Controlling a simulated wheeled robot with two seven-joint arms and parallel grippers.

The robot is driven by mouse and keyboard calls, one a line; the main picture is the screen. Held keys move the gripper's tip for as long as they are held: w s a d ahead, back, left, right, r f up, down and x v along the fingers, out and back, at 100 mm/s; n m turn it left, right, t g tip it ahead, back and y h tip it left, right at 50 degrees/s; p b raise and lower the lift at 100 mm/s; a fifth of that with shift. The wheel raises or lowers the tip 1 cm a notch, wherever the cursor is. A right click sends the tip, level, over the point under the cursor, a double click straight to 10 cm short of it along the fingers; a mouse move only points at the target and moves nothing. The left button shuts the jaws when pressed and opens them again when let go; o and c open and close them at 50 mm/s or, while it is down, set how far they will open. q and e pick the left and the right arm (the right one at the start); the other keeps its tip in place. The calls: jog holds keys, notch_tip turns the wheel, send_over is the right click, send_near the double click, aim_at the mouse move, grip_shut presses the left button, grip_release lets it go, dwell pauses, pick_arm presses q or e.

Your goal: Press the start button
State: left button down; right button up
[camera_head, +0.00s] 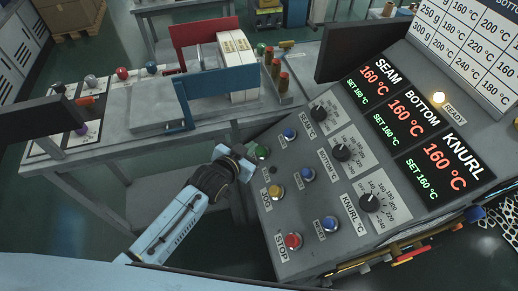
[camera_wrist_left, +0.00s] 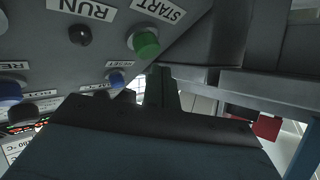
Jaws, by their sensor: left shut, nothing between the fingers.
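The green start button (camera_head: 262,152) sits at the upper left corner of the grey control panel (camera_head: 300,262). It also shows in the left wrist view (camera_wrist_left: 145,42), beside the label START. My left gripper (camera_head: 240,163) is shut and empty, close to the left of the button. In the left wrist view its fingertips (camera_wrist_left: 160,76) are just below the button, with a small gap in the picture; whether they touch it I cannot tell. My right gripper is not in view.
The panel also carries a yellow JOG button (camera_head: 275,191), a red STOP button (camera_head: 292,241), blue reset buttons (camera_head: 307,174) and black dials (camera_head: 341,152). The RUN lamp (camera_wrist_left: 80,35) is dark. The READY lamp (camera_head: 439,98) glows. A workbench (camera_head: 115,146) stands behind my left arm.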

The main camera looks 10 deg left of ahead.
pick_arm(q)
jog(key=shift+f, duration=0.15)
jog(key=shift+w+d+f, duration=0.1)
jog(key=shift+d+f, duration=0.1)
jog(key=shift+w+d+f+b, duration=0.1)
jog(key=shift+d+f+b, duration=0.2)
jog(key=shift+f+b, duration=0.15)
dwell(0.9)
dwell(0.3)
jog(key=shift+s+a+r+p, duration=0.25)
jog(key=shift+a+r+p, duration=0.25)
jog(key=shift+r+p, duration=0.4)
jog(key=shift+f, duration=0.15)
jog(key=a+r+p, duration=0.1)
jog(key=r+p, duration=0.1)
jog(key=p, duration=0.1)
jog(key=s+a+r+p, duration=0.1)
jog(key=r+p, duration=0.1)
jog(key=shift+a, duration=0.35)
